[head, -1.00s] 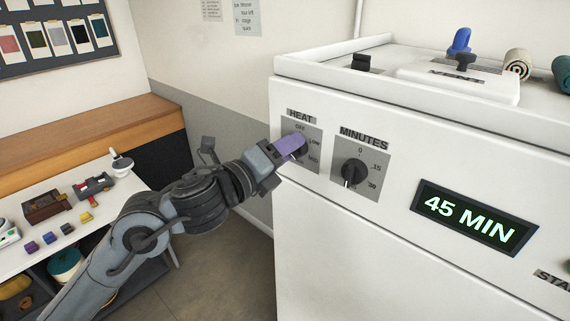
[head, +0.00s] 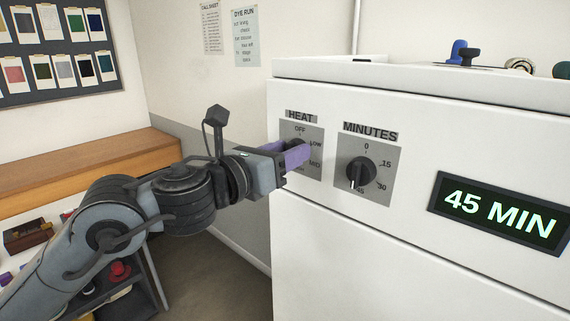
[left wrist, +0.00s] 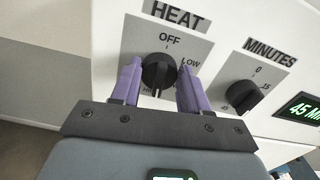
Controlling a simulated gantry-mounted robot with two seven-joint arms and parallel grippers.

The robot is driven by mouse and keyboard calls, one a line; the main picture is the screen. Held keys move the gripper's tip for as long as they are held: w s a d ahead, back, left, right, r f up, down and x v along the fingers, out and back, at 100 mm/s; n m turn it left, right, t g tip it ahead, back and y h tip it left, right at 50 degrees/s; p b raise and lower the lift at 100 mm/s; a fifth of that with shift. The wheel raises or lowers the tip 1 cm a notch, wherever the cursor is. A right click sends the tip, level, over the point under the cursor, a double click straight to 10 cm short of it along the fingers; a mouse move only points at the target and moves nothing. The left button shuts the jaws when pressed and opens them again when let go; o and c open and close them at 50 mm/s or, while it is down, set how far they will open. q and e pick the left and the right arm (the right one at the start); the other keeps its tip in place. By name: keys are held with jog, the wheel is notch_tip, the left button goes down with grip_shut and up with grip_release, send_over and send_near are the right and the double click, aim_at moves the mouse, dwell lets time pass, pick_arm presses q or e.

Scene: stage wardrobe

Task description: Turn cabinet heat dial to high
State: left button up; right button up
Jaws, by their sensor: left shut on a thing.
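The heat dial (left wrist: 158,72) is a black knob on a grey plate marked HEAT on the white cabinet's front (head: 400,235). OFF shows at the top of the plate and LOW at its upper right; the lower labels are partly covered. My left gripper (left wrist: 160,67) has its purple fingers on either side of the knob, shut on it. In the head view the left gripper (head: 303,153) reaches the plate from the left and covers most of the dial. My right gripper is not in view.
The minutes dial (head: 356,172) sits just right, its pointer down near 45. A display (head: 500,214) reads 45 MIN. Left stand a wooden ledge (head: 110,170) and a low shelf with small items. Blue and dark objects stand on the cabinet top.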

pick_arm(q)
jog(key=shift+f+m+b, duration=0.1)
jog(key=shift+m+b, duration=0.25)
jog(key=shift+m, duration=0.25)
jog(key=o, duration=1)
jog(key=shift+o, duration=0.2)
jog(key=shift+s, duration=0.1)
jog(key=b+v, duration=0.1)
jog(key=v, duration=0.9)
jog(key=shift+s+a, duration=0.15)
jog(key=shift+a, duration=0.15)
